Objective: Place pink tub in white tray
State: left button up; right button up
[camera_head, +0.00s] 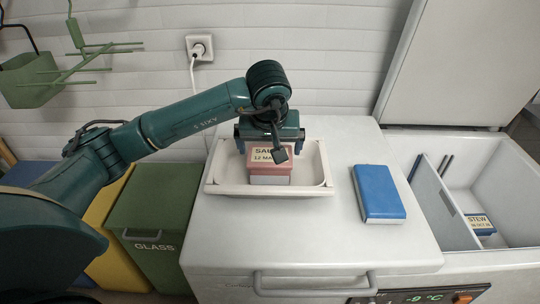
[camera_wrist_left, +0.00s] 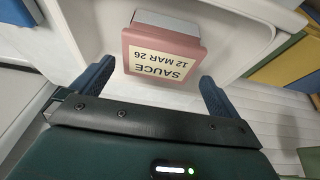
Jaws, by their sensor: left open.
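The pink tub (camera_head: 270,163) has a pink lid with a label reading SAUCE, 12 MAR 26. It sits inside the white tray (camera_head: 216,187) on top of the white chest. My left gripper (camera_head: 270,140) is over the back of the tray, at the far side of the tub. In the left wrist view the tub (camera_wrist_left: 166,50) lies just beyond and between the fingertips of my left gripper (camera_wrist_left: 155,85). The fingers are spread wide and apart from the tub. My right gripper is not in view.
A blue-lidded box (camera_head: 379,192) lies on the chest top to the right of the tray. The open chest compartment (camera_head: 510,180) at right holds a STEW tub (camera_head: 480,224). A green GLASS bin (camera_head: 150,215) and a yellow bin (camera_head: 108,210) stand at left. The chest's front top is clear.

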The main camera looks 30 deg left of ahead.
pick_arm(q)
jog(key=v, duration=0.5)
jog(key=shift+r, duration=0.2)
jog(key=shift+s, duration=0.1)
